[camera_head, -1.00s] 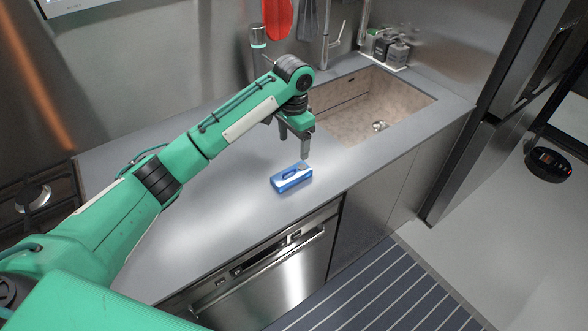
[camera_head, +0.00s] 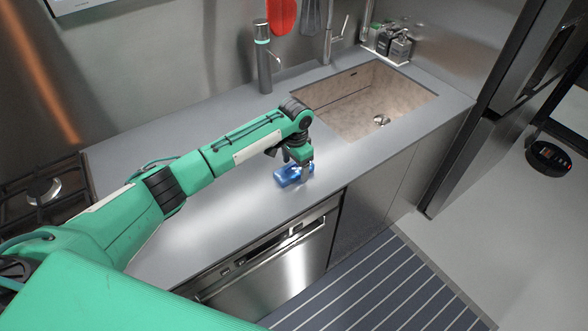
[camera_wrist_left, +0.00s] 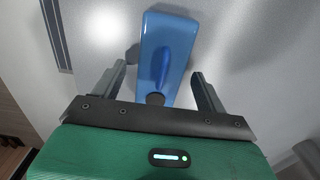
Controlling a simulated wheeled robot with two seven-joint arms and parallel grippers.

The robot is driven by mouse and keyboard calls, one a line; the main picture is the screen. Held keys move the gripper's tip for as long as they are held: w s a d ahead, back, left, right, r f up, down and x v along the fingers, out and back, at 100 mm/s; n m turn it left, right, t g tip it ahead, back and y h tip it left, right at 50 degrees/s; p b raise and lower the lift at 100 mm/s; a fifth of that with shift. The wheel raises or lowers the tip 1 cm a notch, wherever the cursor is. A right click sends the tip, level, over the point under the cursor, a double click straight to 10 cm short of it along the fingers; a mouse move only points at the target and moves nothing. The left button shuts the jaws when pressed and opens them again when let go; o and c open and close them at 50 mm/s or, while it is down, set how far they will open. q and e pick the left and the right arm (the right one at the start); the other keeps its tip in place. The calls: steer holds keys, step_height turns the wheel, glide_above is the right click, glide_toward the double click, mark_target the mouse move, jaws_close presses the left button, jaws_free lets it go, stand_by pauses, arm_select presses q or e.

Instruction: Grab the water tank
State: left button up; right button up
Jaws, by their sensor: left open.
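The water tank, a small blue block-shaped container (camera_head: 290,174) with a raised ridge on top, lies on the grey counter in front of the sink. In the left wrist view the blue tank (camera_wrist_left: 167,55) sits between the two fingers, with its far end reaching beyond them. My left gripper (camera_head: 298,168) is right over the tank and hides part of it. In the left wrist view the left gripper (camera_wrist_left: 160,82) is open, with a gap on both sides of the tank. My right gripper is not in view.
A stone-coloured sink (camera_head: 345,103) is behind the tank. A tall dark bottle-like dispenser (camera_head: 264,65) stands at the back wall. A stove burner (camera_head: 45,190) is at far left. The counter (camera_head: 225,215) around the tank is clear, its front edge close by.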

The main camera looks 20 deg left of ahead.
arm_select(q)
steer(key=c, duration=1.1)
steer(key=shift+r, duration=0.1)
